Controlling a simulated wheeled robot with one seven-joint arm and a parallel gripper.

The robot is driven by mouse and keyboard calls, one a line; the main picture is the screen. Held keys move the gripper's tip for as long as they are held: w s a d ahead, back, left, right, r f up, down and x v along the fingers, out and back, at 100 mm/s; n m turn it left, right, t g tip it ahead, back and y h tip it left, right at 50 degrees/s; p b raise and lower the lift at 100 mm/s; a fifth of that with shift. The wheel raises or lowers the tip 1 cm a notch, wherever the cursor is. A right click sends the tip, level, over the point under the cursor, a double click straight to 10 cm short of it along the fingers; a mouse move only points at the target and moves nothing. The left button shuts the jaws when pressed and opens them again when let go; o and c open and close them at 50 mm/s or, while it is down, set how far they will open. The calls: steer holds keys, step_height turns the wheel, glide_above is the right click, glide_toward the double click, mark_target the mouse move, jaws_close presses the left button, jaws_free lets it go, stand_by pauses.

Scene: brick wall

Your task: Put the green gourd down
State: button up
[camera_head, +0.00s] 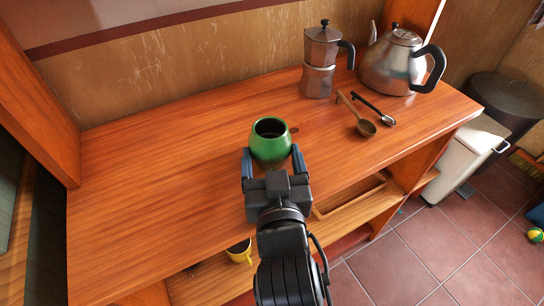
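The green gourd (270,147) is a round, cup-like vessel with a dark open top, and it is upright. My gripper (271,152) reaches in from the near side, with one dark finger at the left and one at the right of the gourd. Both fingers appear to touch its lower sides, so the gripper looks shut on it. The gourd is over the middle of the wooden counter (170,190). Its underside is hidden by the gripper, so I cannot tell whether it rests on the wood or hangs just above.
A moka pot (319,75) and a metal kettle (390,66) stand at the back right. A wooden ladle (364,126) and a metal spoon (387,121) lie in front of them. The left counter is clear. A yellow mug (239,254) is below the front edge.

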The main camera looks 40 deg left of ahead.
steer(key=o, duration=0.4)
steer(key=shift+r, duration=0.15)
steer(key=v, duration=1.2)
